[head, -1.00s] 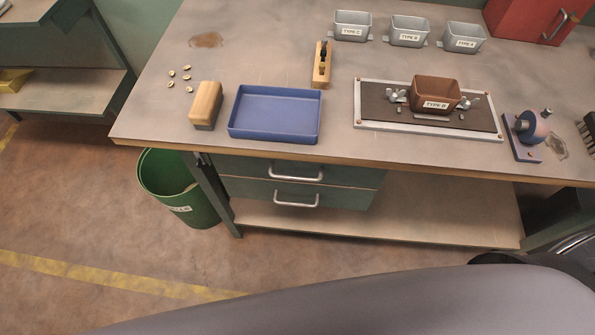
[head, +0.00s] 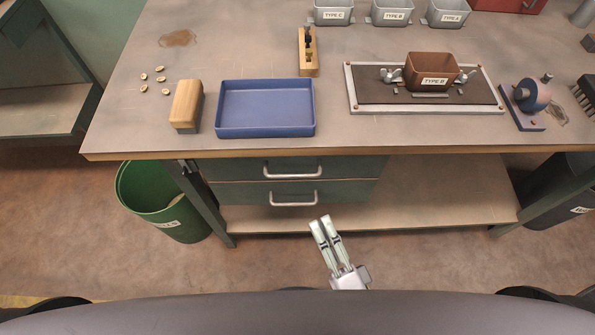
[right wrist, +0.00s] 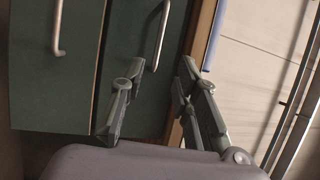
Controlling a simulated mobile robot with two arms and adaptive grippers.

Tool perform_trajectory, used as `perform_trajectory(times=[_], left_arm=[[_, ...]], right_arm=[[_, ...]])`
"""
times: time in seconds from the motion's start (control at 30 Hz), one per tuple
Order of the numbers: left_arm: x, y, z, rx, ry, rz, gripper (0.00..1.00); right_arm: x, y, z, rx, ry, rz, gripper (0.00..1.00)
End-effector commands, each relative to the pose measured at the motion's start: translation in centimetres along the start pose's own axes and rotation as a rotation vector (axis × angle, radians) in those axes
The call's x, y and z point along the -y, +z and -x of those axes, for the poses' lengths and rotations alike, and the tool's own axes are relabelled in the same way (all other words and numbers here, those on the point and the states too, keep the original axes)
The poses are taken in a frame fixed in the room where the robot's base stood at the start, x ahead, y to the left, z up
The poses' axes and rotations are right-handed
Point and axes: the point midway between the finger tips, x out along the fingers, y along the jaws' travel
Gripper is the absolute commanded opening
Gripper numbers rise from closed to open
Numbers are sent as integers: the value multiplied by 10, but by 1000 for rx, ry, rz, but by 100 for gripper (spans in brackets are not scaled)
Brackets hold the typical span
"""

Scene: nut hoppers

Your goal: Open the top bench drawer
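The top bench drawer (head: 235,169) is a dark green front under the tabletop's front edge, and it looks shut. Its silver bar handle (head: 294,168) also shows in the right wrist view (right wrist: 161,36). The lower drawer (head: 235,193) is also shut. My right gripper (head: 327,220) is in front of the bench, below and a little right of the drawer handles. In the right wrist view its fingers (right wrist: 160,72) are apart and empty. The top handle lies ahead, between the fingertips' lines, not visibly touched. My left gripper is not in view.
The wooden bench top (head: 245,148) overhangs the drawers. A blue tray (head: 264,108) and a wooden block (head: 186,104) stand near its front edge. A green bin (head: 160,205) stands left of the bench leg. A lower shelf (head: 430,195) extends right of the drawers.

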Motion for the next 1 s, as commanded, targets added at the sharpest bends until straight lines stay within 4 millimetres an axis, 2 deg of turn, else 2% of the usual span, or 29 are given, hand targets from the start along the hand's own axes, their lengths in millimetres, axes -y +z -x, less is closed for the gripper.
perform_trajectory(times=[0.1, 0.5, 0.7, 1.0], left_arm=[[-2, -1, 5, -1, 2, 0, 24], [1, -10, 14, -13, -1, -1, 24], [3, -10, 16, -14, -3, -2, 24], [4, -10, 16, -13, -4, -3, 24]], right_arm=[[2, 0, -29, -2, -4, 1, 29], [1, -1, -111, -1, -1, 3, 29], [-1, 0, -132, -1, 1, 2, 29], [-1, 0, -137, 0, 3, 2, 29]])
